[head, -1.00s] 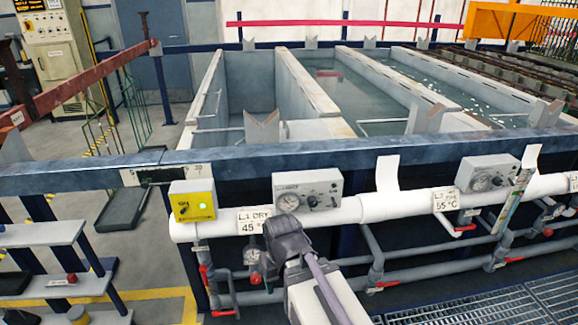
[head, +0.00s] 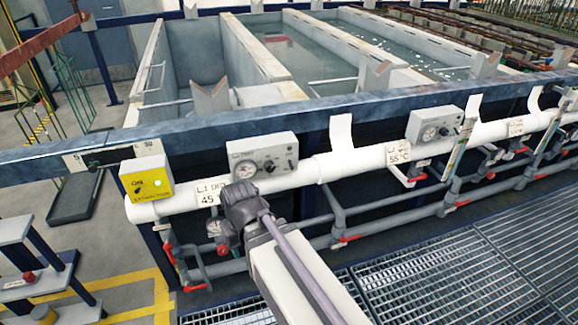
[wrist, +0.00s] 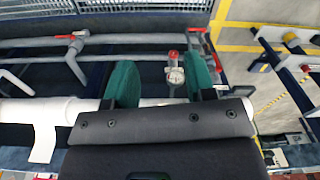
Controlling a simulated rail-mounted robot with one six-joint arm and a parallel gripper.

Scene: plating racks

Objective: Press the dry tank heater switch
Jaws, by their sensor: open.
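The dry tank's control box (head: 262,158) is a small grey box with a round gauge, a dark knob and small details too blurred to read. It sits on the white pipe below the tank's blue rim, above a tag (head: 212,196) reading "L1 DRY 45". My gripper (head: 240,195) is just below and in front of this box, its fingers hidden by my wrist in the head view. In the wrist view, my gripper (wrist: 160,80) shows two green fingers spread apart with nothing held. The control box is not identifiable in the wrist view.
A yellow box (head: 146,178) with a lit button stands left of the grey box. A second grey box (head: 434,124) is farther right. A small red-topped gauge (wrist: 175,72) shows between the fingers. The white pipe (head: 345,165) and grey pipes with red valves run below the rim.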

